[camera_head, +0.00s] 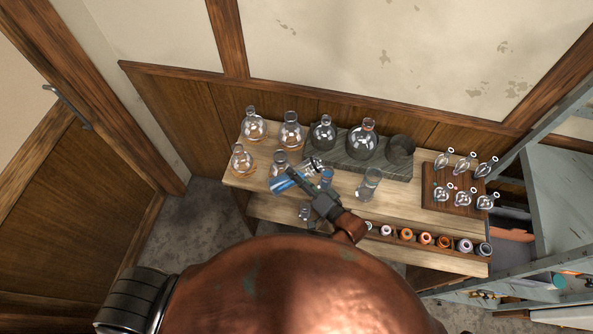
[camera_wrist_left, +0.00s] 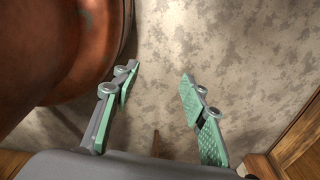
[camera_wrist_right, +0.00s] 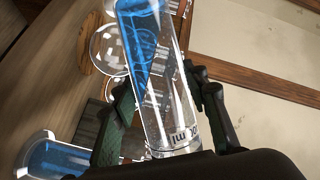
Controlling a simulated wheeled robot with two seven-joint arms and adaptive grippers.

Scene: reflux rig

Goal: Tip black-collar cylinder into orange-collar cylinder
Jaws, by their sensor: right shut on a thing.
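A clear graduated cylinder with blue liquid (camera_head: 283,183) is held well tilted in my right gripper (camera_head: 306,181). In the right wrist view this held cylinder (camera_wrist_right: 157,70) lies between the dark green fingers, its far end cut off by the frame. A second cylinder with blue liquid (camera_head: 327,178) stands upright on the bench just right of the held one. It also shows at the lower left of the right wrist view (camera_wrist_right: 55,160). I cannot make out either collar's colour. My left gripper (camera_wrist_left: 160,78) is open and empty over bare floor, away from the bench.
Round flasks (camera_head: 290,135) stand at the left and back of the wooden bench (camera_head: 405,212). A clear glass vessel (camera_head: 369,185) stands right of the cylinders. Several coloured rings (camera_head: 426,239) line the front.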

